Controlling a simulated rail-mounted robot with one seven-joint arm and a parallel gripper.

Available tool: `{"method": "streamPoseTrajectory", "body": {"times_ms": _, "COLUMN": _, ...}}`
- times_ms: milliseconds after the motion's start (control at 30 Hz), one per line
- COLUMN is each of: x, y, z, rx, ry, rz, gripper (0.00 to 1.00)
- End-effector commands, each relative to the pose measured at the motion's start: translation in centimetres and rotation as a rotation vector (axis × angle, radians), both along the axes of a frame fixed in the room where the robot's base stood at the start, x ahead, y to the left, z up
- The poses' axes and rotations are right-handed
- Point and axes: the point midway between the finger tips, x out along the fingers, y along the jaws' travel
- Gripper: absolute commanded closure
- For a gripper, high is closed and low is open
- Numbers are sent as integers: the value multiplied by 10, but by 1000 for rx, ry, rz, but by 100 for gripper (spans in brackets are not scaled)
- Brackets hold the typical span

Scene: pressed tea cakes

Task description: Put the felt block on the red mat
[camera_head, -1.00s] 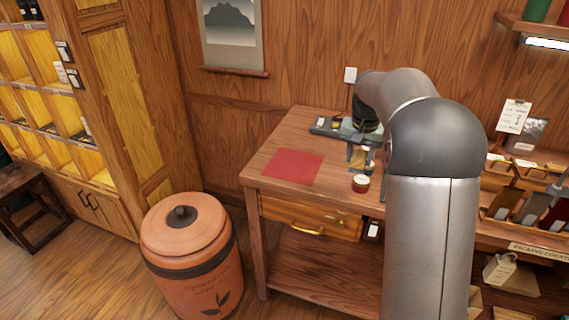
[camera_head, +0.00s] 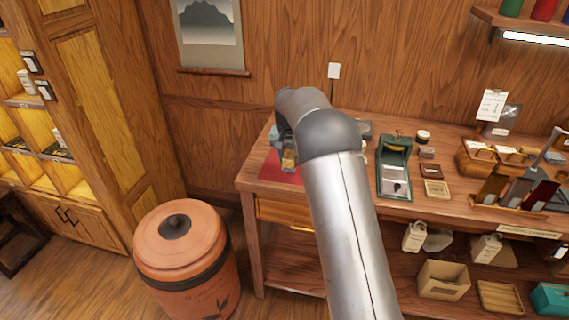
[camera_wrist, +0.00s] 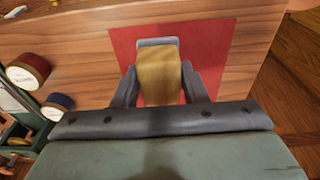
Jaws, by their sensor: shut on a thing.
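My gripper (camera_wrist: 159,80) is shut on the felt block (camera_wrist: 158,68), a tan wood-grained block with a grey edge at its far end. The block also shows in the head view (camera_head: 289,160), low at the left end of the counter. The red mat (camera_wrist: 212,50) lies flat on the wooden counter, and the block is over it in the wrist view. In the head view the mat (camera_head: 268,172) is partly hidden by my gripper and arm. I cannot tell whether the block touches the mat or is just above it.
Two round tins, one red-labelled (camera_wrist: 28,71) and one blue-labelled (camera_wrist: 57,106), stand left of the mat in the wrist view. A green tray-like device (camera_head: 394,168) stands right of my arm.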

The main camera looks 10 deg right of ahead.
Motion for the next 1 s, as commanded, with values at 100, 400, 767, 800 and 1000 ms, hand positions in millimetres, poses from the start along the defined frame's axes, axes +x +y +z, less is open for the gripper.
{"method": "streamPoseTrajectory", "body": {"times_ms": 100, "x": 8, "y": 8, "z": -12, "rx": 0, "ry": 1, "rz": 1, "gripper": 82}}
{"method": "streamPoseTrajectory", "body": {"times_ms": 400, "x": 14, "y": 14, "z": -37, "rx": 0, "ry": 3, "rz": 0, "gripper": 82}}
{"method": "streamPoseTrajectory", "body": {"times_ms": 767, "x": 15, "y": 14, "z": -55, "rx": 1, "ry": -1, "rz": 0, "gripper": 82}}
{"method": "streamPoseTrajectory", "body": {"times_ms": 800, "x": 15, "y": 14, "z": -55, "rx": 1, "ry": -1, "rz": 0, "gripper": 82}}
{"method": "streamPoseTrajectory", "body": {"times_ms": 1000, "x": 15, "y": 14, "z": -57, "rx": 1, "ry": 0, "rz": 0, "gripper": 39}}
